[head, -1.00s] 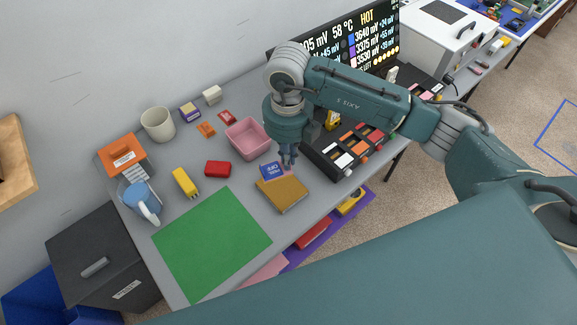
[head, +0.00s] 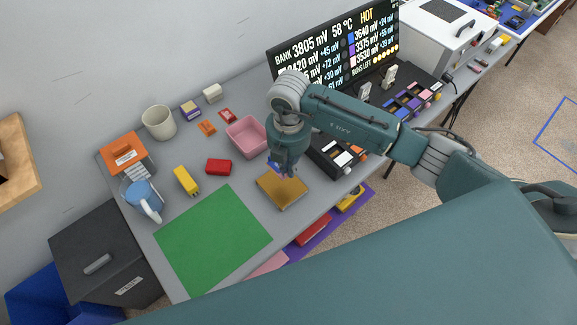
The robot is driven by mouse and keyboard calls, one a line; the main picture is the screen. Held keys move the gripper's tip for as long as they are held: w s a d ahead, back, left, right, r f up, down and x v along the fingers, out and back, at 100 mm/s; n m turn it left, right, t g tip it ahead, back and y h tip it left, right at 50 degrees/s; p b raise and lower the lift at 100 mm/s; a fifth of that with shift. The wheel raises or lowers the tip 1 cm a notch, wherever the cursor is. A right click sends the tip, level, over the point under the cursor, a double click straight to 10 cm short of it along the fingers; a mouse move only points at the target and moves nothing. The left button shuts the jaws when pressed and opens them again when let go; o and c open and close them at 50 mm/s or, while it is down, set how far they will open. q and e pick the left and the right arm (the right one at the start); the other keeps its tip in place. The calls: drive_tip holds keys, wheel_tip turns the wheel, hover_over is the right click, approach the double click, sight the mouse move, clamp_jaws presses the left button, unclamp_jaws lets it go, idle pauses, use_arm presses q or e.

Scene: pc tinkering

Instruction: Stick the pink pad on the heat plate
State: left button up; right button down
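The brown-gold plate (head: 284,193), which I take to be the heat plate, lies flat near the table's front edge. My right gripper (head: 285,173) points down over its back edge, and its fingertips are small and dark here. A small purplish-pink bit shows at the fingertips. I cannot tell whether it is the pink pad, or whether the fingers are shut on it. A blue packet (head: 272,167) is mostly hidden behind the gripper. My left gripper is not in view.
A pink bin (head: 246,137) stands behind the gripper. A red box (head: 218,167) and yellow block (head: 186,181) stand left. The green mat (head: 212,240) is clear.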

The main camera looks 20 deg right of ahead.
sight(289, 191)
drive_tip(key=shift+f, duration=0.1)
wheel_tip(289, 191, down, 9)
drive_tip(key=b, duration=0.6)
drive_tip(key=shift+b, duration=0.4)
drive_tip(key=shift+f+b, duration=0.3)
drive_tip(key=shift+f, duration=0.2)
idle(0.9)
drive_tip(key=c, duration=1.9)
unclamp_jaws()
drive_tip(key=shift+o, duration=0.2)
